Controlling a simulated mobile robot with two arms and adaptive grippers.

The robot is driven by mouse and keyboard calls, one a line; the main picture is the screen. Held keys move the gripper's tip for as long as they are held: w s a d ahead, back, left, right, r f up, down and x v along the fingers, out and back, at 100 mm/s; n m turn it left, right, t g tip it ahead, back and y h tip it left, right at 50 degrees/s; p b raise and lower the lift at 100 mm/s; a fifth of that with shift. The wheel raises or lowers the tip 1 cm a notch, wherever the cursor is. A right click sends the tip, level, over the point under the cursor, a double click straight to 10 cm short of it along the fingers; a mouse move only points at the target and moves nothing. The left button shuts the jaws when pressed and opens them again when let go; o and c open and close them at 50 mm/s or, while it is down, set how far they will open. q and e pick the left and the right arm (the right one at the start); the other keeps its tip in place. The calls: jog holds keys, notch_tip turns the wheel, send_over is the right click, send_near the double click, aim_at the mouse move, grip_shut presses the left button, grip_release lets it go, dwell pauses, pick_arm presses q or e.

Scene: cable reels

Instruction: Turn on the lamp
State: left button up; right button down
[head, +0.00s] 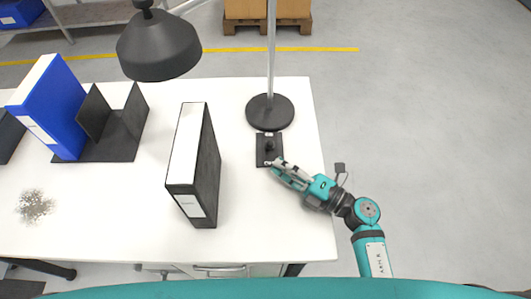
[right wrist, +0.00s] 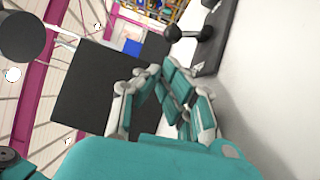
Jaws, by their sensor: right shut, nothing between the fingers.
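The lamp has a dark shade (head: 158,45) hanging over the table, a thin pole and a round black base (head: 270,112). In front of the base lies a small black switch box (head: 262,160) with a knobbed lever (head: 269,147). In the right wrist view the lever (right wrist: 192,33) stands out from its box (right wrist: 212,55). My right gripper (head: 276,168) is shut and empty at the box's lower right edge. Its fingertips (right wrist: 150,72) appear apart from the lever; contact with the box is unclear. My left gripper is not in view.
A black binder (head: 209,165) stands upright on the white table (head: 110,215), left of the switch box. A blue binder (head: 60,105) and black bookends (head: 125,135) stand further left. The table's right edge runs beneath my right arm.

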aim_at(270, 144)
jog(key=x, duration=0.5)
jog(key=shift+r, duration=0.1)
